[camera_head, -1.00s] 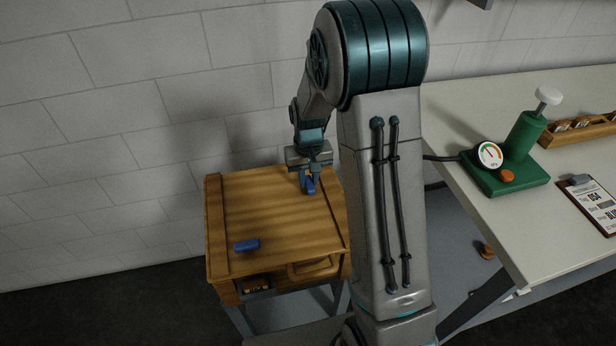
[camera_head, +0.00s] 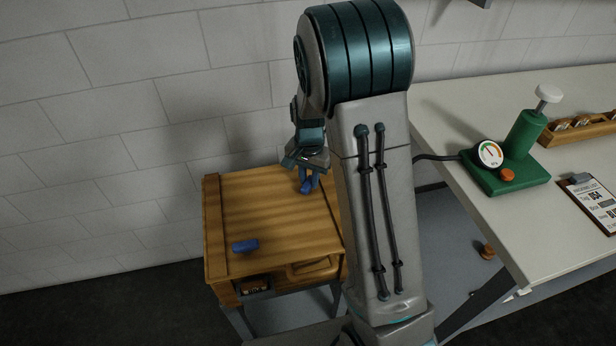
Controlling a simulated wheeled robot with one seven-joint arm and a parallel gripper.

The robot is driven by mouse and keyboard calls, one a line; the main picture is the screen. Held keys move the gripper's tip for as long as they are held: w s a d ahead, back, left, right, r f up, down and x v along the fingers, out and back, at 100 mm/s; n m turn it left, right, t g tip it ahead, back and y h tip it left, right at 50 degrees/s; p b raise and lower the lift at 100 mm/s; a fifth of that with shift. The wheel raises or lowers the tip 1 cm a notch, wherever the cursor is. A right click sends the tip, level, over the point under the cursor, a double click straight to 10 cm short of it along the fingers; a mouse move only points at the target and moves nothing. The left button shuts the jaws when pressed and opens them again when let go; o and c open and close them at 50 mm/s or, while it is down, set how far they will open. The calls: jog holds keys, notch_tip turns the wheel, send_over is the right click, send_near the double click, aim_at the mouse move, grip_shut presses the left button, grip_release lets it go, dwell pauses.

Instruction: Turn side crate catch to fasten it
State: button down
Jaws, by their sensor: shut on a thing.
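The wooden crate (camera_head: 265,225) stands on a low stand against the wall, with its lid flat on top. One blue catch (camera_head: 245,246) lies near the crate's front left, with its long side running left to right. A second blue catch (camera_head: 306,186) is at the back right of the lid. My gripper (camera_head: 308,178) reaches down from above and is shut on this back catch. The fingers hide part of it, and its exact angle is hard to tell.
A workbench (camera_head: 460,120) on the right holds a green pump (camera_head: 515,150) with a gauge, a wooden rack (camera_head: 585,128) and a clipboard (camera_head: 592,200). My arm stands between crate and bench. A tiled wall (camera_head: 110,140) is close behind the crate.

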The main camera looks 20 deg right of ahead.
aim_at(310, 182)
jog(key=m, duration=0.2)
jog(key=m+p, duration=0.1)
jog(key=m, duration=0.2)
jog(key=shift+s+r+m, duration=0.15)
jog(key=shift+m, duration=0.15)
jog(key=shift+m+p, duration=1.1)
jog(key=shift+m, duration=1.1)
jog(key=shift+d, duration=0.1)
jog(key=c, duration=1.3)
grip_release()
jog(key=shift+s, duration=0.1)
notch_tip(310, 182, up, 14)
jog(key=shift+f, duration=0.2)
